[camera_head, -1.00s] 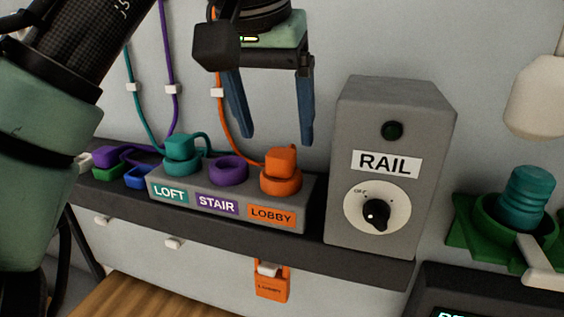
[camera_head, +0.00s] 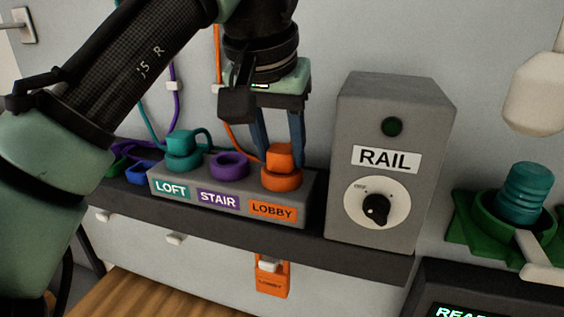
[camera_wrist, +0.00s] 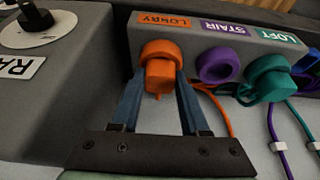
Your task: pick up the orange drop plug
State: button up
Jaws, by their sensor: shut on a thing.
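The orange drop plug (camera_head: 279,157) sits in the orange ring socket (camera_head: 282,180) above the LOBBY label (camera_head: 271,210) on the grey block. It also shows in the wrist view (camera_wrist: 160,74), still at its orange ring, with an orange cord running from it. My gripper (camera_head: 281,150) reaches down to the plug from above and behind. In the wrist view its blue fingers (camera_wrist: 158,85) are closed on the plug from both sides. The far faces of the plug and the exact fingertip contact are partly hidden in the head view.
The teal plug (camera_head: 181,144) sits at LOFT and the purple ring (camera_head: 229,165) at STAIR is empty. The grey RAIL box (camera_head: 386,130) stands close on the right. An orange tag (camera_head: 271,280) hangs below the dark shelf (camera_head: 310,238). The wall is close behind.

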aim_at(279, 150)
grip_shut()
jog(key=shift+r, duration=0.1)
jog(key=shift+w+r+b, duration=0.1)
jog(key=shift+r+b, duration=0.25)
jog(key=shift+r, duration=0.25)
notch_tip(279, 150, up, 9)
jog(key=b, duration=0.1)
jog(key=shift+f, duration=0.15)
jog(key=shift+a+p, duration=0.1)
jog(key=shift+p, duration=0.2)
